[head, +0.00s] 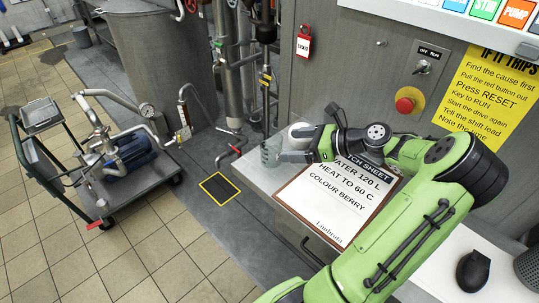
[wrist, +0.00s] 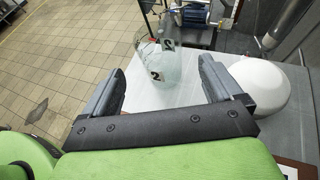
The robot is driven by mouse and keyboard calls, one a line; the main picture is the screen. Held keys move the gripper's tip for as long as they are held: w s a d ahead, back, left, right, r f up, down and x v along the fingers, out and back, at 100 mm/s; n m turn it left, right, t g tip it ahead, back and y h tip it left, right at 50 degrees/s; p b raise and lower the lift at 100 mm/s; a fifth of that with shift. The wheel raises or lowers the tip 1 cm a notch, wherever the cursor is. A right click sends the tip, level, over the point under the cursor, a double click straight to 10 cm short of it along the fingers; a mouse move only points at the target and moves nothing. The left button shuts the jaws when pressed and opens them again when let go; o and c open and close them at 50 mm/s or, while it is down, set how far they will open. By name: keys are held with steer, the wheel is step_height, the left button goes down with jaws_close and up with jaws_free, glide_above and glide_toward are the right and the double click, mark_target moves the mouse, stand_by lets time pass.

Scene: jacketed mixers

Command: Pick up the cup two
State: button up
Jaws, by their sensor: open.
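Cup two (wrist: 168,72) is a clear, slightly greenish cup marked with a black 2 on white labels. It stands upright near the end of the pale worktop (wrist: 135,98). In the head view the cup (head: 269,156) is just beyond my fingertips, partly hidden by them. My gripper (wrist: 161,68) is open and empty, with one finger to each side of the cup in the wrist view. I see no finger touching the cup; how far it reaches between the fingers is hard to tell.
A white rounded object (wrist: 262,86) sits close beside my right finger. A batch sheet (head: 325,205) lies on the worktop under my arm. A control panel with a red button (head: 405,104) is behind. A pump trolley (head: 120,160) stands on the floor to the left.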

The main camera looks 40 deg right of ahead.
mark_target(281, 144)
steer(key=x, duration=0.3)
steer(key=b+x, duration=0.1)
steer(key=x, duration=0.3)
steer(key=shift+w+a+r, duration=0.1)
steer(key=shift+w, duration=0.25)
steer(key=shift+s, duration=0.15)
steer(key=shift+c, duration=0.8)
steer(key=c, duration=0.9)
steer(key=shift+o, duration=0.2)
step_height(281, 144, up, 10)
steer(key=p, duration=0.2)
steer(key=shift+p, duration=0.4)
